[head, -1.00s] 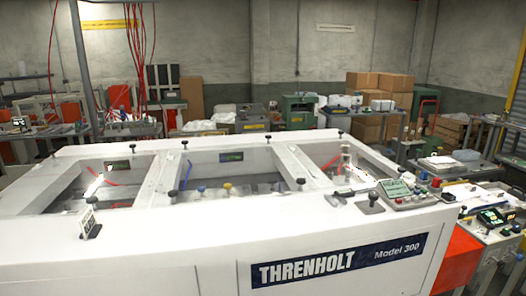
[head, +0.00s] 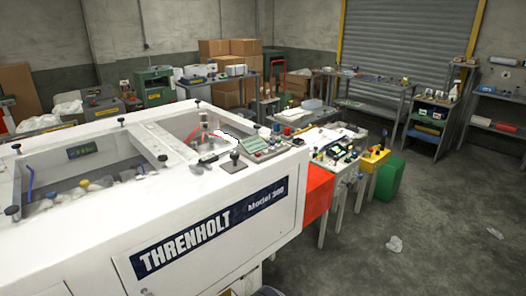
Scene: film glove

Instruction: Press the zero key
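No zero key can be made out at this distance. A small control panel with a greenish display (head: 253,144) sits on the right end of the white Threnholt machine (head: 100,240), with a dark joystick (head: 235,160) beside it. Another device with a small lit screen (head: 342,151) stands on the benches to the right of the machine. The keys on these devices are too small to read. My gripper is not in view.
Open concrete floor (head: 420,225) lies at the right, with crumpled litter (head: 395,243) on it. A green bin (head: 390,179) stands beside the benches. Shelves (head: 432,125) stand near a roller shutter (head: 398,60). Cardboard boxes (head: 215,48) are stacked at the back.

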